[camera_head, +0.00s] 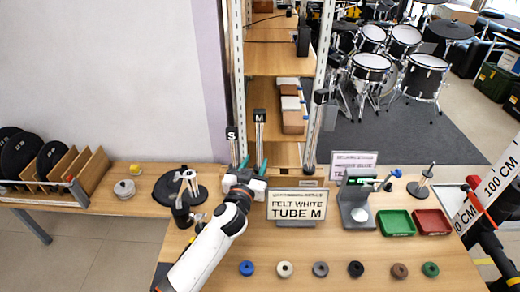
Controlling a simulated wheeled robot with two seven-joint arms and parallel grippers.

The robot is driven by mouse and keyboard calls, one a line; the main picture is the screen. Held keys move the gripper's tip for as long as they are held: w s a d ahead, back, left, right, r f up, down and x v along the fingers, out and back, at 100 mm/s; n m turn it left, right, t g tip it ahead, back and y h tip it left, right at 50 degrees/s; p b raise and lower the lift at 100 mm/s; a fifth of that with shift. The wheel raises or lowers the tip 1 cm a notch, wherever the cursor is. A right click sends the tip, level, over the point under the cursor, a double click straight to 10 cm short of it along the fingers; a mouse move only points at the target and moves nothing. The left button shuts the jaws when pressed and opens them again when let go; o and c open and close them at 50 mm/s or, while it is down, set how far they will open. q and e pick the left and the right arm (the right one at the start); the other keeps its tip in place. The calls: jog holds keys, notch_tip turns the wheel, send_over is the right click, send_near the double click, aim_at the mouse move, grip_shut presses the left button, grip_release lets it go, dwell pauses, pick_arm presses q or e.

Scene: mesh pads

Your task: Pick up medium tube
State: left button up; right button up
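The tube labelled M (260,132) is a slim grey upright tube with a black lettered top, near the shelf post at the table's back. A similar tube labelled S (232,148) stands to its left. My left gripper (254,164) is low in front of them, its two teal fingertips apart. The right fingertip overlaps the lower end of the M tube in the picture, and I cannot tell whether they touch. A third black-topped tube (318,125) stands further right; its letter is not readable. My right gripper is not in view.
A sign reading "FELT WHITE TUBE M" (297,205) stands right of my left gripper. A scale (356,205), a green tray (396,223) and a red tray (432,222) are further right. Several coloured rings, including a blue one (247,268), line the front.

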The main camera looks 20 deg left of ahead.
aim_at(259, 155)
pick_arm(q)
jog(key=shift+w+a+f+p, duration=0.1)
jog(key=shift+w+f+p, duration=0.05)
jog(key=shift+w, duration=1.4)
jog(key=shift+w+f+p, duration=0.1)
jog(key=shift+w+p, duration=0.05)
jog(key=shift+w, duration=1.35)
grip_shut()
